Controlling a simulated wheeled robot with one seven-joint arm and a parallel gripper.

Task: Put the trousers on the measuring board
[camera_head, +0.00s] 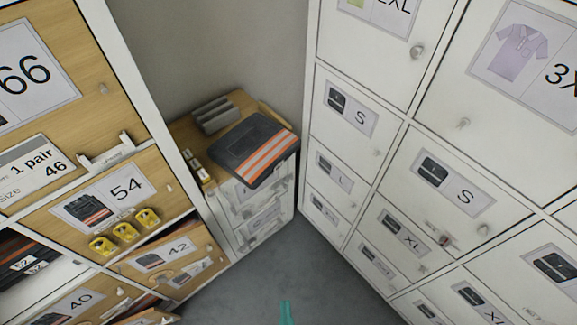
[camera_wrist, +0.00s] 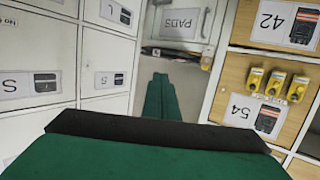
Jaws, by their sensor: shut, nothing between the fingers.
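A folded dark grey garment with orange and pale stripes, apparently trousers (camera_head: 238,143), lies flat on top of a low cabinet in the corner. It reaches over the cabinet's front edge. More folded dark garments with orange bands (camera_head: 22,262) sit in an open compartment at lower left. I cannot clearly make out a measuring board; the wooden cabinet top (camera_head: 185,135) is partly covered. My gripper is teal; its tip (camera_head: 286,312) shows at the bottom of the head view. In the wrist view its fingers (camera_wrist: 160,98) are together and empty, away from the garments.
Wooden-fronted lockers (camera_head: 128,190) with yellow padlocks (camera_head: 125,231) stand on the left, with a tilted-open front low down. White lockers (camera_head: 400,170) stand on the right. A grey ribbed block (camera_head: 213,113) sits behind the garment. The grey floor (camera_head: 275,265) between is clear.

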